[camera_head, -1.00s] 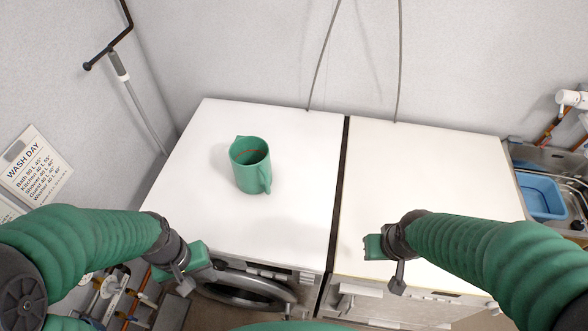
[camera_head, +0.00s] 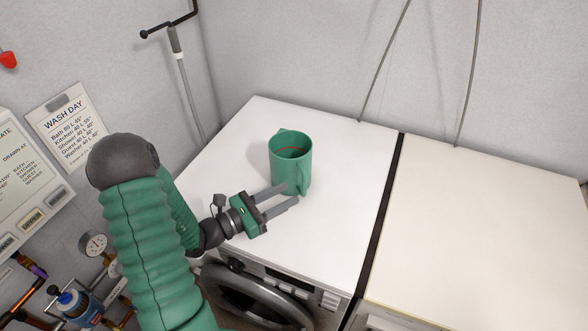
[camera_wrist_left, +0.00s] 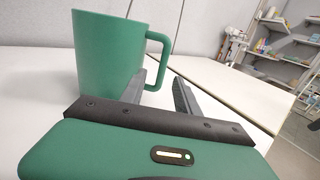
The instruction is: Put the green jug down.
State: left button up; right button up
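The green jug (camera_head: 288,160) stands upright on the white top of the washing machine (camera_head: 240,150). Its handle (camera_head: 303,178) faces the front right. My left gripper (camera_head: 291,195) is low over the top, and its two fingers point at the handle with a gap between them. In the left wrist view the jug (camera_wrist_left: 104,52) fills the upper left. Its handle (camera_wrist_left: 168,55) shows ahead of the gap between the open fingertips (camera_wrist_left: 160,82). I cannot tell whether a finger touches the jug. My right gripper is out of view.
A second white top (camera_head: 485,235) lies to the right, across a dark gap (camera_head: 380,220). The wall stands close behind both. The right top is clear.

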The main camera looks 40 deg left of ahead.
aim_at(304, 193)
pick_arm(q)
jog(key=shift+w+d+f, duration=0.1)
jog(key=shift+w, duration=0.75)
jog(key=x, duration=0.5)
jog(key=shift+s+d+f, duration=0.15)
jog(key=shift+d+f, duration=0.05)
jog(key=shift+d, duration=0.2)
jog(key=shift+a, duration=0.2)
grip_shut()
jog(key=shift+s, duration=0.1)
